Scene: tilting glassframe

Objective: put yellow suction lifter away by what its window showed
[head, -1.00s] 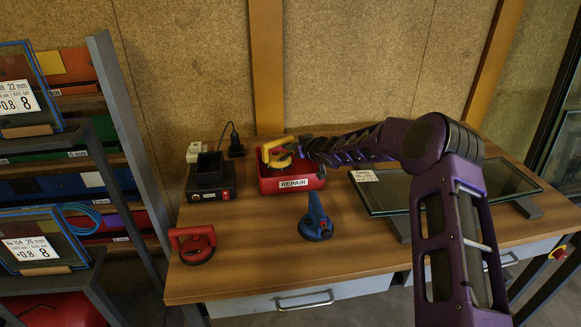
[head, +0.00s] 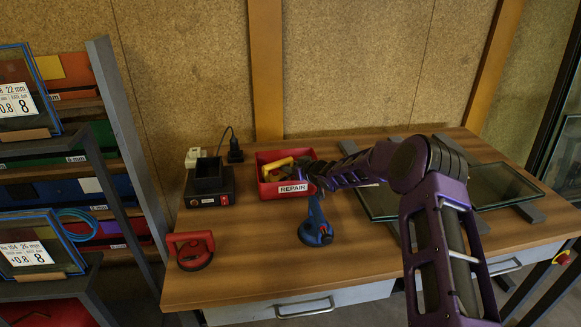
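The yellow suction lifter (head: 281,165) lies inside the red bin labelled REPAIR (head: 264,187) at the back of the bench. Part of it is hidden by the bin's wall and my gripper. My gripper (head: 306,172) is at the bin's right side, close to the lifter's right end. The fingers are small and dark here, so I cannot tell whether they are apart or still touch the lifter. The lifter's window cannot be read.
A blue lifter (head: 316,229) stands in front of the bin, and a red lifter (head: 191,250) at the bench's front left. A black box-shaped device (head: 208,182) is left of the bin. Glass panes (head: 497,185) lie at right. A rack (head: 128,150) stands at left.

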